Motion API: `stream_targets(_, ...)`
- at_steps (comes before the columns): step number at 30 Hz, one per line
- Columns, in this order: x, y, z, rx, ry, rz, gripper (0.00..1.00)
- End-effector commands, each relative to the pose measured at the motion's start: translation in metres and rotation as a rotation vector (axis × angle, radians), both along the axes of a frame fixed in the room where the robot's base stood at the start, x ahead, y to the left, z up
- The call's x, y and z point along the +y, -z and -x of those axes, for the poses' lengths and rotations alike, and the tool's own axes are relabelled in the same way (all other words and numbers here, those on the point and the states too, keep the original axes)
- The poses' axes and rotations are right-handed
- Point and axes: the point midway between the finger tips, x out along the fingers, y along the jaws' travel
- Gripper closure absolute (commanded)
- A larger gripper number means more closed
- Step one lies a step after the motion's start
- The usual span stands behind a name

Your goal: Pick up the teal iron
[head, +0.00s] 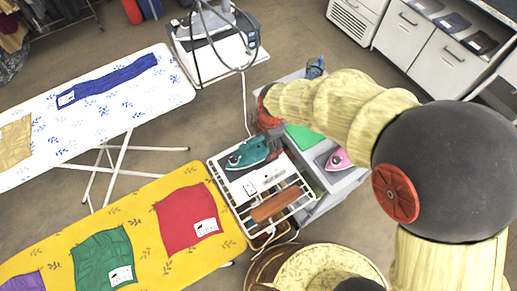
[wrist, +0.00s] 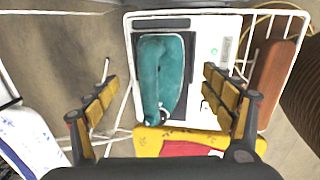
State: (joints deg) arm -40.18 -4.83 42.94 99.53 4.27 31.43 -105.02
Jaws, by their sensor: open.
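The teal iron (head: 248,153) rests on a dark pad of a white plate inside a white wire rack (head: 222,192). In the wrist view the teal iron (wrist: 150,78) lies lengthwise ahead of my gripper (wrist: 160,88). My gripper is open, with its yellow-and-black fingers wide apart to the left and right of the iron in the picture. Nothing is between the fingers that I can see being touched; the height gap cannot be told.
A brown block (head: 275,205) lies beside the iron in the rack. A pink iron (head: 338,160) stands on a grey surface to the right. The yellow ironing board (head: 140,228) borders the rack at left; a white board (head: 130,110) lies beyond. A steam station (head: 215,50) is behind.

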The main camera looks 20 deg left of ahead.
Motion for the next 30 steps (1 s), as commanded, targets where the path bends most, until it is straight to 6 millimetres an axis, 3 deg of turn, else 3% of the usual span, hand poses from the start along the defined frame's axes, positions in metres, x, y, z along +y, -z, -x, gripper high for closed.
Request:
stream_targets(15, 0.011, 0.058, -0.002, 0.001, 0.005, 0.000, 0.18)
stream_targets(23, 0.012, 0.060, -0.003, -0.001, 0.005, -0.001, 0.18)
stream_targets(30, 0.012, 0.060, -0.003, -0.001, 0.005, -0.001, 0.31)
